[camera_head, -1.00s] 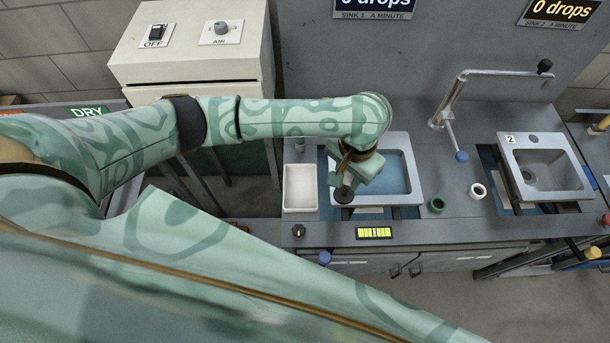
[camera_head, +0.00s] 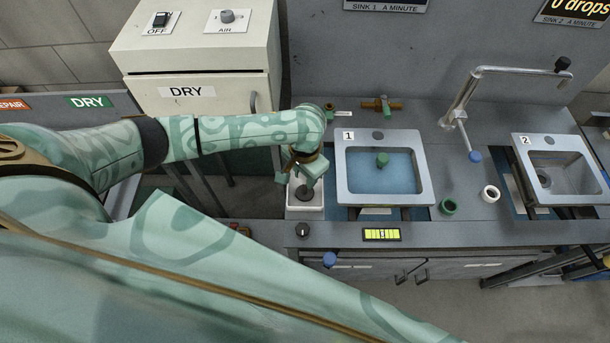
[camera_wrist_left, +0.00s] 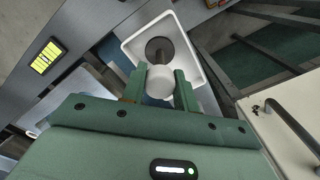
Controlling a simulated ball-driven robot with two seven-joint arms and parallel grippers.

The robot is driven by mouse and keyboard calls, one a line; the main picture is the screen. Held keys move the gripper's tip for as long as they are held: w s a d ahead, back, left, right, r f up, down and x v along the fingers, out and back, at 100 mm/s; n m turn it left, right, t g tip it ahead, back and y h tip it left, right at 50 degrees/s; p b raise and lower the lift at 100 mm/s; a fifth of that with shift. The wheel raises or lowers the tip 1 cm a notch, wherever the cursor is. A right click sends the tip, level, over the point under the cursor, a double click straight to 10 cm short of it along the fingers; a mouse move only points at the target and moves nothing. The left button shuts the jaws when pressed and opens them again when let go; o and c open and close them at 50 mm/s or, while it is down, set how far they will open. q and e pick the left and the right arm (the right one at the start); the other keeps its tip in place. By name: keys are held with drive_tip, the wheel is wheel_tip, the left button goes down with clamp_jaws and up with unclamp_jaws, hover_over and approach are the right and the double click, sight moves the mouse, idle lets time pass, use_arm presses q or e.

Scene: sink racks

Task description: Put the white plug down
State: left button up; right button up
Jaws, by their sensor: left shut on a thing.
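My left gripper (camera_head: 303,178) is shut on the white plug and points down over the white tray (camera_head: 291,212). In the left wrist view, the plug's round white top (camera_wrist_left: 160,81) sits between the fingers of my left gripper (camera_wrist_left: 160,92), with a dark round disc (camera_wrist_left: 158,48) beyond it. In the head view only the plug's dark disc (camera_head: 304,194) shows, below the fingers and over the tray. The white tray also shows in the left wrist view (camera_wrist_left: 133,46). I cannot tell whether the plug touches the tray floor. My right gripper is not in view.
Sink 1 (camera_head: 425,170) is just right of the tray, with blue water and a green plug (camera_head: 382,160) in it. Sink 2 (camera_head: 570,142) and the tap (camera_head: 466,97) are further right.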

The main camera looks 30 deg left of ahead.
use_arm(q)
drive_tip(key=o, duration=1)
drive_tip(key=shift+c, duration=0.2)
wheel_tip(320, 180, up, 12)
drive_tip(key=p, duration=0.4)
drive_tip(key=shift+d+r, duration=0.1)
